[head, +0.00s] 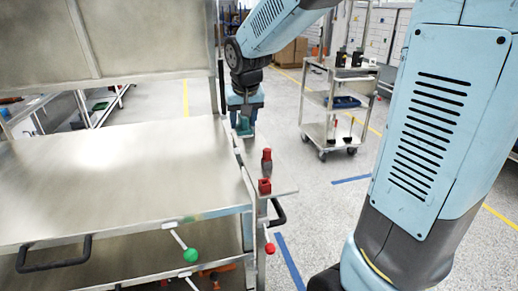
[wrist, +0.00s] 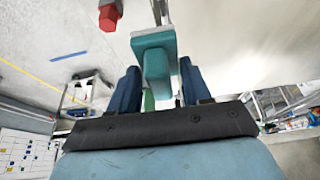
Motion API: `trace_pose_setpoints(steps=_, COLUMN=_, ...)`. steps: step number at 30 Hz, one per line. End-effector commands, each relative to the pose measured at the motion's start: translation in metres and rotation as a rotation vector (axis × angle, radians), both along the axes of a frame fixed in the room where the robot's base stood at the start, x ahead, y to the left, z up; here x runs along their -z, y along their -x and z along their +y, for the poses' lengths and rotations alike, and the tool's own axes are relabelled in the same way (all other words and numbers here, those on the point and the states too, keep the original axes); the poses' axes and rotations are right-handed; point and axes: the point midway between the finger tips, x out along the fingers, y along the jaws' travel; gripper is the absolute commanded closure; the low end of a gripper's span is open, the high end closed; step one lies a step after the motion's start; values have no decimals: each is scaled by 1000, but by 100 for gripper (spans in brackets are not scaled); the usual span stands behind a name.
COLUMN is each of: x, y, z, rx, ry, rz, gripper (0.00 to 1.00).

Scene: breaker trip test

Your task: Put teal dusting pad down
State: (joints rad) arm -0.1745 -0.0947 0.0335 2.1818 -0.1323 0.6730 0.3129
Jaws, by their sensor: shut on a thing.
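The teal dusting pad (wrist: 154,55) is between the two blue fingers of my gripper (wrist: 158,88) in the wrist view. In the head view my gripper (head: 244,108) points down, shut on the pad (head: 243,127). The pad is at the far end of a narrow metal side shelf (head: 284,178) on the right of the workbench. I cannot tell whether the pad touches the shelf. Part of the pad is hidden by the fingers.
A red-topped tool (head: 266,160) and a red block (head: 264,186) stand on the side shelf, nearer than my gripper. The metal bench top (head: 120,180) is bare. Green and red ball-ended levers stick out below it. A wheeled cart (head: 340,100) stands behind on the right.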

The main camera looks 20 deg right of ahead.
Motion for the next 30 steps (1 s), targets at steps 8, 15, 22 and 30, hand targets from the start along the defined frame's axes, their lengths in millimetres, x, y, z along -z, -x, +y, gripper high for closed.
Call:
trace_pose_setpoints(steps=8, x=19, y=-32, z=-16, rx=-18, ry=0, rz=3, gripper=90)
trace_pose_setpoints(steps=15, x=39, y=-72, z=-41, rx=-17, ry=1, rz=1, gripper=90)
trace_pose_setpoints(steps=22, x=74, y=-98, z=-57, rx=-17, ry=1, rz=2, gripper=90)
trace_pose_setpoints(steps=30, x=92, y=-112, z=-65, rx=-18, ry=0, rz=-2, gripper=90)
